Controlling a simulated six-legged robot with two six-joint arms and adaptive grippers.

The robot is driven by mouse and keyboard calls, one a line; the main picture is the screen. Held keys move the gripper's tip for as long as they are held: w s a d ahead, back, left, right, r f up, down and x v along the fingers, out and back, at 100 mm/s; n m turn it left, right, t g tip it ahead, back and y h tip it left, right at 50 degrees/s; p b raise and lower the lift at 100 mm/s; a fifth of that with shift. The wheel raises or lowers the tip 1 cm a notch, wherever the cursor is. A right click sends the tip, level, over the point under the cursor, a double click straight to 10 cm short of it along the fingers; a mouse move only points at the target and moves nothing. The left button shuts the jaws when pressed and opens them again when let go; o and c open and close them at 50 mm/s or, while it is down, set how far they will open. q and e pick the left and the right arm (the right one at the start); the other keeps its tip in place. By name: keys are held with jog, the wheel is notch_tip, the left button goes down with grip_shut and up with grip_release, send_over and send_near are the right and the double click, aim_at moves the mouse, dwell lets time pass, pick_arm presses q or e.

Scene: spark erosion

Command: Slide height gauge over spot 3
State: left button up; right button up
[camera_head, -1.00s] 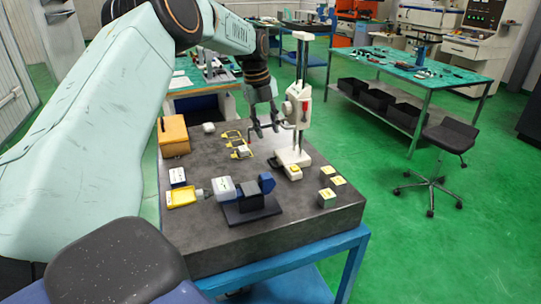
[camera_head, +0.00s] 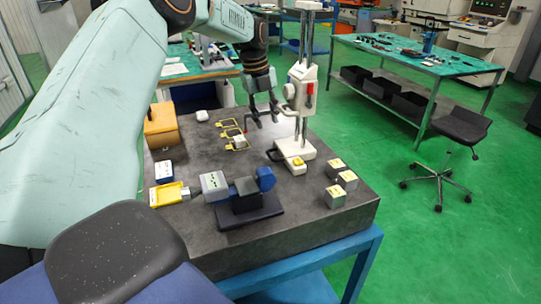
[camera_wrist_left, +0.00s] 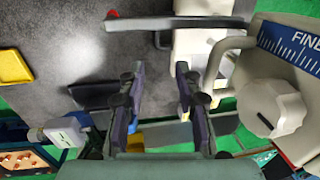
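The height gauge (camera_head: 304,85) stands upright on the dark granite plate, with a white base and carriage and a dark column. A yellow-topped piece (camera_head: 298,163) sits at its base. Yellow outlined spots (camera_head: 230,123) lie on the plate left of the gauge; their numbers are too small to read, and the nearest holds a small pale block (camera_head: 240,142). My left gripper (camera_head: 263,119) hangs just left of the gauge. In the left wrist view its fingers (camera_wrist_left: 160,92) are apart and empty, beside the gauge's grey handle (camera_wrist_left: 224,62) and knob (camera_wrist_left: 272,108). My right gripper is out of view.
A blue and black device (camera_head: 246,196) sits at the plate's front, with a yellow tray (camera_head: 169,195) to its left. An orange box (camera_head: 161,126) stands at the left edge. Several yellow-topped blocks (camera_head: 335,196) occupy the right corner. Plate between spots and device is clear.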

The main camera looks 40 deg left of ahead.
aim_at(271, 156)
pick_arm(q)
jog(key=f+b, duration=0.1)
jog(key=f, duration=0.2)
jog(key=f+b, duration=0.1)
jog(key=f, duration=0.3)
jog(key=w+f+b, duration=0.1)
jog(key=f, duration=0.2)
jog(key=shift+d+f+b, duration=0.1)
jog(key=shift+f+b, duration=0.15)
jog(key=shift+b, duration=0.15)
jog(key=shift+w+d+f, duration=0.15)
jog(key=shift+f, duration=0.6)
grip_shut()
